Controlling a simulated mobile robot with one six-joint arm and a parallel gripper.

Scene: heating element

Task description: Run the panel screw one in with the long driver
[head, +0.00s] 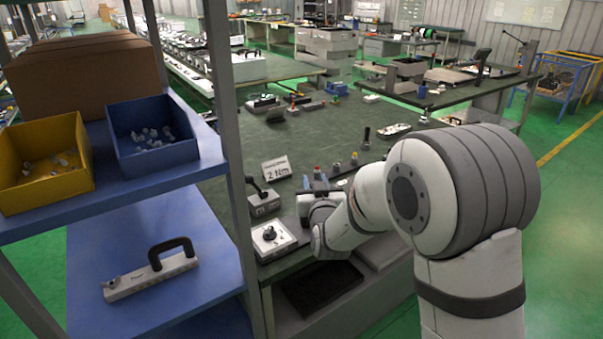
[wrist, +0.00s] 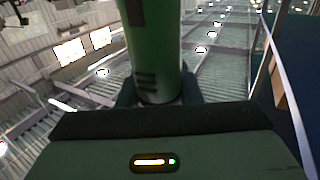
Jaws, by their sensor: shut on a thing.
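My gripper (wrist: 156,92) is shut on a thick green cylinder, which looks like the handle of the long driver (wrist: 150,50). The handle stands up out of the jaws in the wrist view, and its far end is cut off by the top edge. In the head view my gripper (head: 318,194) is at the near edge of the dark green bench, partly hidden by my own wrist. The driver's tip cannot be made out. A white unit with a black knob (head: 270,238) sits just left of my gripper. I cannot make out panel screw one in either view.
A "2 Nm" sign (head: 277,169) and a grey box with a lever (head: 262,198) stand left of my gripper. A shelf post (head: 226,130) rises farther left, beside yellow (head: 45,190) and blue (head: 150,160) screw bins. Small coloured items stand behind my gripper. The mid-bench is fairly clear.

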